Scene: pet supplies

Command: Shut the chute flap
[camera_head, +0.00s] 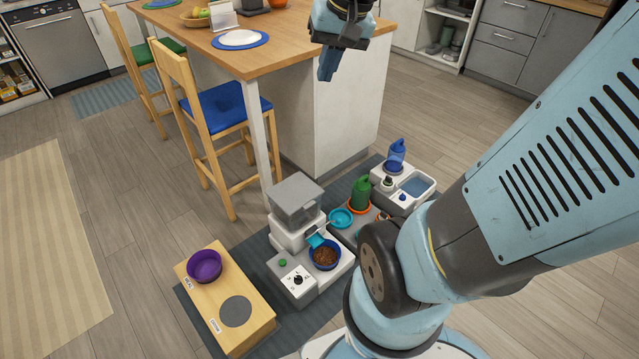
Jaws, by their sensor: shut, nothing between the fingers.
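A white pet feeder (290,238) with a grey hopper (298,197) stands on the dark floor mat. A small teal piece at its front, which looks like the chute flap (316,240), juts out toward a blue bowl of brown kibble (324,257). Its exact angle is too small to tell. My gripper (326,72) is shut and empty, pointing down. In the picture it is well above the feeder, in front of the wooden island, and apart from the flap.
A wooden stand with a purple bowl (204,266) is left of the feeder. A green bottle (360,194), teal bowl (341,218) and blue-bottle water unit (396,155) stand to the right. A chair (205,130) is behind left. My arm hides the right part of the mat.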

